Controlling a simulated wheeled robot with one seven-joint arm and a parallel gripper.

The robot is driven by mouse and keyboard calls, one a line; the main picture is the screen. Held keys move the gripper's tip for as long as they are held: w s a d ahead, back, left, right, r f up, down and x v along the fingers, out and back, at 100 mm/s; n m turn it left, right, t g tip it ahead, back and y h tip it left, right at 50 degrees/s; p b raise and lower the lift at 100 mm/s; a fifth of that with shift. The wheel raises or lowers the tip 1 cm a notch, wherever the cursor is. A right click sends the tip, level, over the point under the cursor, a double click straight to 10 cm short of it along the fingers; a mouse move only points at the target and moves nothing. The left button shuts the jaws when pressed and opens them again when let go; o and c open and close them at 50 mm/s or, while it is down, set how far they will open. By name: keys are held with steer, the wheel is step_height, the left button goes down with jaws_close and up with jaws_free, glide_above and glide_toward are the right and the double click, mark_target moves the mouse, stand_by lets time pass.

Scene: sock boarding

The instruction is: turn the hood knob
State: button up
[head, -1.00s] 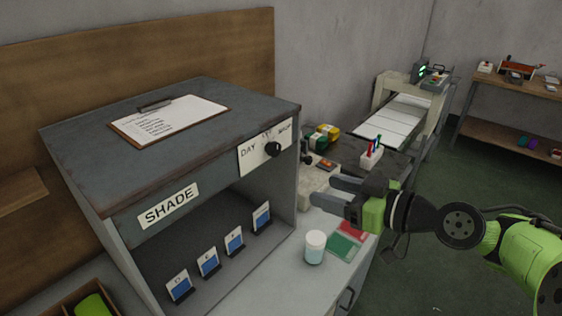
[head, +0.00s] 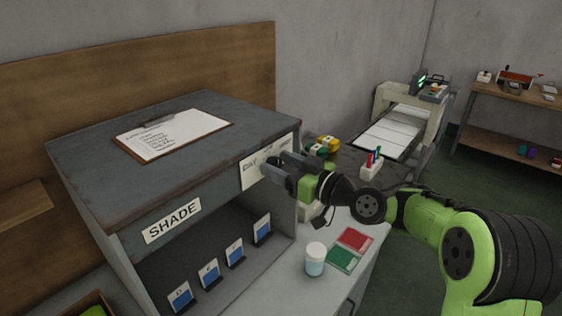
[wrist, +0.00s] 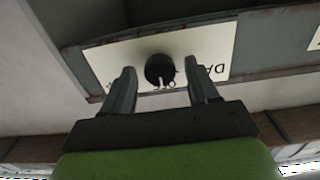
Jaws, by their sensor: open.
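The hood knob (wrist: 159,69) is round and black, on a white label plate (wrist: 110,62) with lettering, upside down in the wrist view. In the head view the plate (head: 250,172) is on the hood's front right, and my gripper covers the knob. My gripper (wrist: 164,82) is open, with one finger on each side of the knob in the wrist view. I cannot tell whether the fingers touch it. In the head view my gripper (head: 272,168) is right at the plate. The grey hood (head: 125,213) carries a SHADE label (head: 172,220).
A clipboard (head: 172,133) lies on the hood's top. Several blue-and-white cards (head: 235,253) stand inside. A white-lidded jar (head: 315,259) and red and green swatches (head: 348,249) sit on the counter below my arm. A pen holder (head: 372,165) stands behind it.

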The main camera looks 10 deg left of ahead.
steer(key=shift+a, duration=0.1)
steer(key=c, duration=1)
steer(key=m, duration=0.4)
steer(key=shift+w+m, duration=0.1)
steer(key=shift+m, duration=0.2)
steer(key=m+p, duration=0.2)
steer(key=m, duration=0.3)
steer(key=shift+m, duration=0.3)
steer(key=o, duration=1)
